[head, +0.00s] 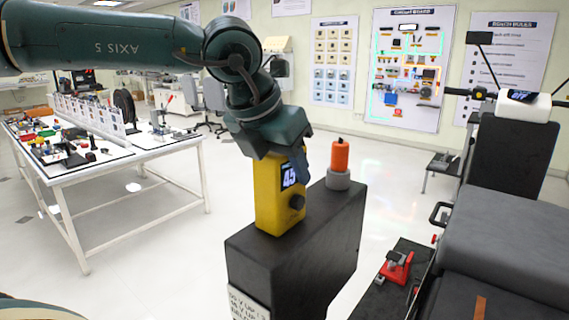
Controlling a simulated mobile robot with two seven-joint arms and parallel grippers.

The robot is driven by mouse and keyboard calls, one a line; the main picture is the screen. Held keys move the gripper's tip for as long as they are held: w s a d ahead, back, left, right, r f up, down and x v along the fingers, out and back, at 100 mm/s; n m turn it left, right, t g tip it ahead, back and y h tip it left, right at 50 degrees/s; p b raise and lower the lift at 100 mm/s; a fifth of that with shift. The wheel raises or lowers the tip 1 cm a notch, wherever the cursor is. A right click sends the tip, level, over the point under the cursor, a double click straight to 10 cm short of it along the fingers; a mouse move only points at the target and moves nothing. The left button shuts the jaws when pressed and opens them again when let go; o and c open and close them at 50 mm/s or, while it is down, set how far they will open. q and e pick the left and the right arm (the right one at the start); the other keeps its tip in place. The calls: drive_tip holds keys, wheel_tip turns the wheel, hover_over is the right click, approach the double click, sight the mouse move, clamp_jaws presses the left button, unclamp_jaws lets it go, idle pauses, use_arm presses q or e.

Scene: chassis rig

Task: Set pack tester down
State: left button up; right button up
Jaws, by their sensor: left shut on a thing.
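The pack tester is a yellow box (268,200) with a dark display reading 45 and a black knob. My left gripper (292,168) reaches down from above and is shut on its upper part, hiding some of the top. The tester is upright at the near left part of the tall black pack's top (310,232). Its lower edge appears to meet that top, but I cannot tell whether it rests there. My right gripper is not in view.
An orange plug (340,155) in a grey collar (338,180) stands on the pack's far end. A grey-and-black chassis (505,230) is at right, with a red tool (396,266) on a dark surface beside it. A white workbench (135,150) stands at left; open floor lies between.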

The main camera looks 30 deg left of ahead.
use_arm(q)
drive_tip(key=shift+f+b, duration=0.15)
drive_tip(key=shift+b, duration=0.15)
drive_tip(key=o, duration=1.2)
drive_tip(key=shift+o, duration=0.2)
drive_tip(key=shift+r+p, duration=0.2)
drive_tip(key=shift+p, duration=0.1)
drive_tip(key=v, duration=1.2)
